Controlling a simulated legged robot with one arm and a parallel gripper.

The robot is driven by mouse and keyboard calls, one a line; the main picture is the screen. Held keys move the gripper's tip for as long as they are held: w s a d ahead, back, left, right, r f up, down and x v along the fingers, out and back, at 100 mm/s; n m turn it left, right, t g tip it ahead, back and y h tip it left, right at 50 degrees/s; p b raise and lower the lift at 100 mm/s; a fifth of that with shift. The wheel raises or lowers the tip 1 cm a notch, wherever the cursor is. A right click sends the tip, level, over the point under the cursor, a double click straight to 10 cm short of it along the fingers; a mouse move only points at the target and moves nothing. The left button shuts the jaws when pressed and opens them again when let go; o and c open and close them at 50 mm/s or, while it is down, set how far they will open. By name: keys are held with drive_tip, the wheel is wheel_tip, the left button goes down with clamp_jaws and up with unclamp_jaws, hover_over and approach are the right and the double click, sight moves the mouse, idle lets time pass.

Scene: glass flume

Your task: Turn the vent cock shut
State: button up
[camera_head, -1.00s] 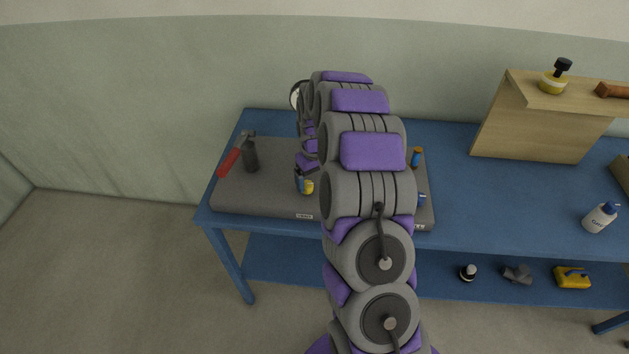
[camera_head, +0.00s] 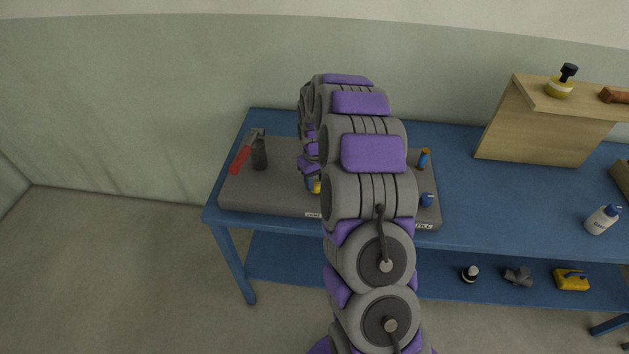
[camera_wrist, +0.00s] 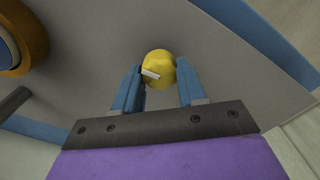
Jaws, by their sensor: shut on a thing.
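The vent cock shows in the wrist view as a rounded yellow knob (camera_wrist: 160,62) with a small white mark on its near side. My gripper (camera_wrist: 159,88) has its two blue fingers on either side of the knob and is shut on it. In the head view only a small yellow patch of the knob (camera_head: 317,188) shows, low beside my arm, on the grey slab. My arm hides most of the gripper and of the slab's middle there. How far the cock is turned cannot be told.
The grey slab (camera_head: 285,192) lies on a blue bench (camera_head: 470,215). A red-handled tool (camera_head: 241,160) and a dark cylinder (camera_head: 259,155) are at its left. A blue fitting (camera_head: 427,199) and an orange-topped blue one (camera_head: 424,159) are at its right. The bench right of the slab is mostly clear.

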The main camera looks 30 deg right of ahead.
sight(316, 182)
drive_tip(key=shift+d+r, duration=0.1)
drive_tip(key=shift+d, duration=0.05)
drive_tip(key=shift+r+p, duration=0.1)
drive_tip(key=shift+p, duration=0.35)
drive_tip(key=shift+m, duration=0.5)
drive_tip(key=o, duration=1)
drive_tip(key=shift+o, duration=0.2)
wheel_tip(316, 182, up, 17)
drive_tip(key=p, duration=0.3)
drive_tip(key=shift+p, duration=0.4)
